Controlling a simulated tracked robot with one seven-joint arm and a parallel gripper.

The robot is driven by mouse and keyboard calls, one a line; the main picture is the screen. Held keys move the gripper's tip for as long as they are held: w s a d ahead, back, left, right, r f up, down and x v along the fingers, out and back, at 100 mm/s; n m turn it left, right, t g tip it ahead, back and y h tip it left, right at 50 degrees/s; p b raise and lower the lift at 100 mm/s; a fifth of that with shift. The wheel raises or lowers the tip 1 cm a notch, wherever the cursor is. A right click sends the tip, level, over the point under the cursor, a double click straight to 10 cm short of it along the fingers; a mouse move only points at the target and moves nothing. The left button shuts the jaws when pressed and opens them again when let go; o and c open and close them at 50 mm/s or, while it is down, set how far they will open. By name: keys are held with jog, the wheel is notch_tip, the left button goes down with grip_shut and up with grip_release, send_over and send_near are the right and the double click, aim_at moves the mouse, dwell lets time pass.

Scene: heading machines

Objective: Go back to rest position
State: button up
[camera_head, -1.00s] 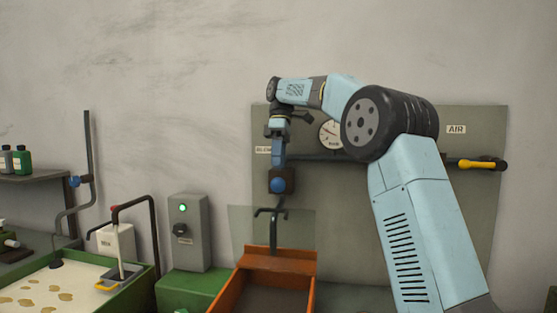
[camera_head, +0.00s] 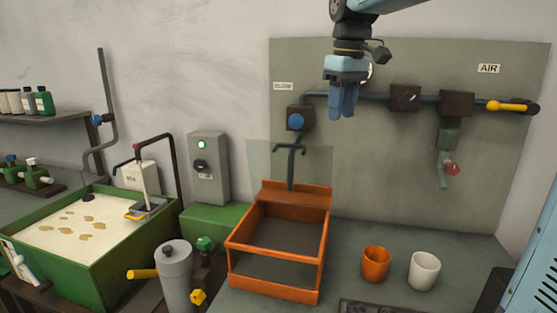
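My gripper (camera_head: 344,116) hangs at the top centre, in front of the grey wall panel (camera_head: 400,190). Its blue fingers point down and look close together, and nothing shows between them. It is well above the bench and apart from the blue knob (camera_head: 296,121) to its left. Part of my arm crosses the top edge, and the rest of it is out of the picture.
An orange open-framed bin (camera_head: 278,294) stands on the bench below. An orange cup (camera_head: 376,265) and a white cup (camera_head: 424,271) are to its right. A green tank (camera_head: 90,265) and a grey canister (camera_head: 175,270) are at left. A yellow-handled air valve (camera_head: 507,106) is at right.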

jog(key=s+d+f+m+t, duration=0.2)
jog(key=s+d+f+m, duration=0.1)
jog(key=s+f, duration=0.4)
jog(key=s+d+f+m+t, duration=0.2)
jog(key=s+d+f+m, duration=0.2)
jog(key=s, duration=0.9)
jog(key=shift+d+f+m+t, duration=0.3)
jog(key=shift+d+f, duration=0.95)
jog(key=shift+f, duration=0.8)
jog(key=shift+s, duration=0.1)
